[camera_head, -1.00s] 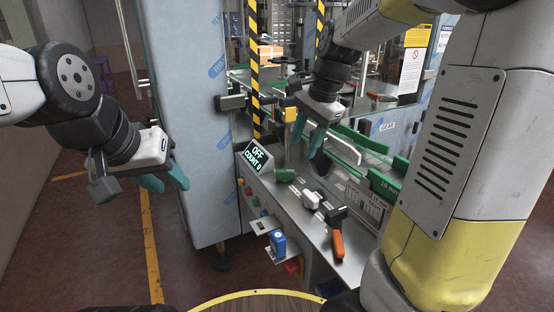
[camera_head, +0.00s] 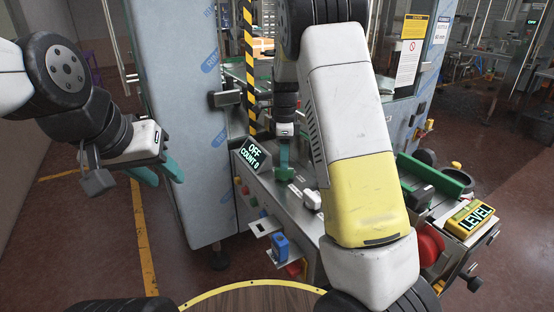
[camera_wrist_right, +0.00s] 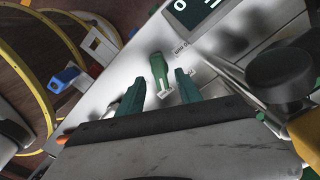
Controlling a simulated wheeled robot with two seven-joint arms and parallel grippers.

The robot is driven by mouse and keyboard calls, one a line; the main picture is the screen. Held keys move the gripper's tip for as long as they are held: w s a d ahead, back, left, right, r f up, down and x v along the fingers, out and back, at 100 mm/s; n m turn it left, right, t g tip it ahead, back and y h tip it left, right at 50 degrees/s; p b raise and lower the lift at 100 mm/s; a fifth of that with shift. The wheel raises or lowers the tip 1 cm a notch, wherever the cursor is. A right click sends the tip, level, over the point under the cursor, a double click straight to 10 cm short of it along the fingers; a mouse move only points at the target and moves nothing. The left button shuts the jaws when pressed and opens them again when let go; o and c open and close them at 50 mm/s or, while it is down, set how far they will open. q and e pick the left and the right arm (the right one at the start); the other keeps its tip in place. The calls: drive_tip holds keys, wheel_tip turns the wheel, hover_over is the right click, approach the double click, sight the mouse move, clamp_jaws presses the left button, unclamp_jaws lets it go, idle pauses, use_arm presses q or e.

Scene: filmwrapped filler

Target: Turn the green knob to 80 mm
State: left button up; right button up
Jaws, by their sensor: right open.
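The green knob (camera_head: 284,174) is on the grey machine panel, just right of the tilted display (camera_head: 254,155) reading "OFF" and "COUNT 0". In the right wrist view the green knob (camera_wrist_right: 158,72) shows its handle between and slightly beyond the teal fingertips. My right gripper (camera_head: 284,158) is open above the knob, with a gap to each side of it. My right gripper (camera_wrist_right: 160,78) shows both fingers apart in the wrist view. I cannot tell the knob's setting. My left gripper (camera_head: 168,178) is open and empty at the left, away from the panel.
A yellow "LEVEL" box (camera_head: 468,218) is at the right. My right arm hides much of the machine.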

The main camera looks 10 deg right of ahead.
sight(284, 173)
drive_tip(key=shift+f, duration=1.6)
clamp_jaws()
